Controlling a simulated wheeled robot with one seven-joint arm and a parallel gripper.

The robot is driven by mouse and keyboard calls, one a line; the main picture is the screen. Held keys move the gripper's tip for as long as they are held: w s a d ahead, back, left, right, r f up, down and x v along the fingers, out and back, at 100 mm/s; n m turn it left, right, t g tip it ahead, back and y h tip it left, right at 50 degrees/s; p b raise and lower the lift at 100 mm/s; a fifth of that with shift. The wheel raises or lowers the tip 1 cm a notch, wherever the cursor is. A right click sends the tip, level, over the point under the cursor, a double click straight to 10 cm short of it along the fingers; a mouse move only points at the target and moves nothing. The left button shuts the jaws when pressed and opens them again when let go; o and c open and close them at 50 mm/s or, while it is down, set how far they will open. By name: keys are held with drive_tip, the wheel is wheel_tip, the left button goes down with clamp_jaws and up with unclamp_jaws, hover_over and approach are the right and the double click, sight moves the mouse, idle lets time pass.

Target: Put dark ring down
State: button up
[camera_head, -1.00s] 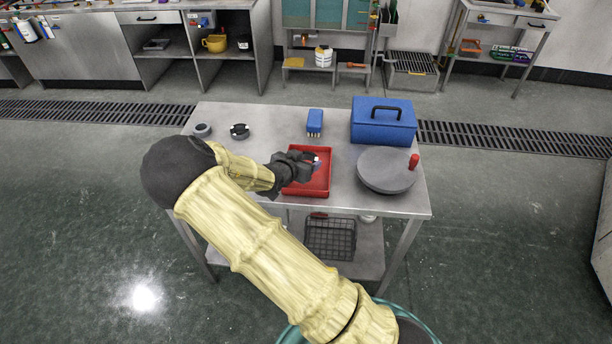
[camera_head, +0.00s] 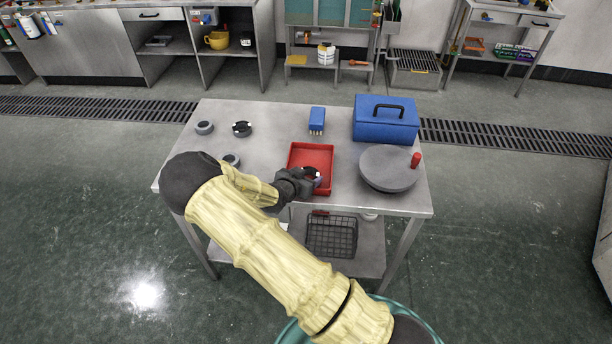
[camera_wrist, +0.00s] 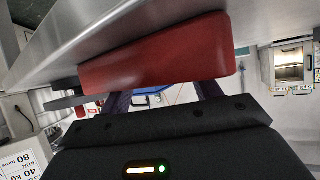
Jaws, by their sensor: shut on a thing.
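My gripper (camera_head: 314,180) is over the front part of the red tray (camera_head: 312,153), at its near left side. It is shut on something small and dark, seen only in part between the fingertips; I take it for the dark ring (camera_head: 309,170). I cannot tell whether it touches the tray floor. In the wrist view the two dark fingers reach up toward the red tray (camera_wrist: 160,55), whose outer wall fills the upper middle. The ring cannot be made out there.
On the table (camera_head: 265,150), two rings (camera_head: 204,127) (camera_head: 242,129) stand at back left and a grey one (camera_head: 231,159) lies beside my arm. A blue brush (camera_head: 317,119), blue case (camera_head: 385,123) and grey disc with red knob (camera_head: 388,169) stand behind and right.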

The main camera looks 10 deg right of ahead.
drive_tip(key=shift+f, duration=0.15)
drive_tip(key=o, duration=0.8)
drive_tip(key=shift+r, duration=0.2)
drive_tip(key=v, duration=1.2)
drive_tip(key=shift+d, duration=0.1)
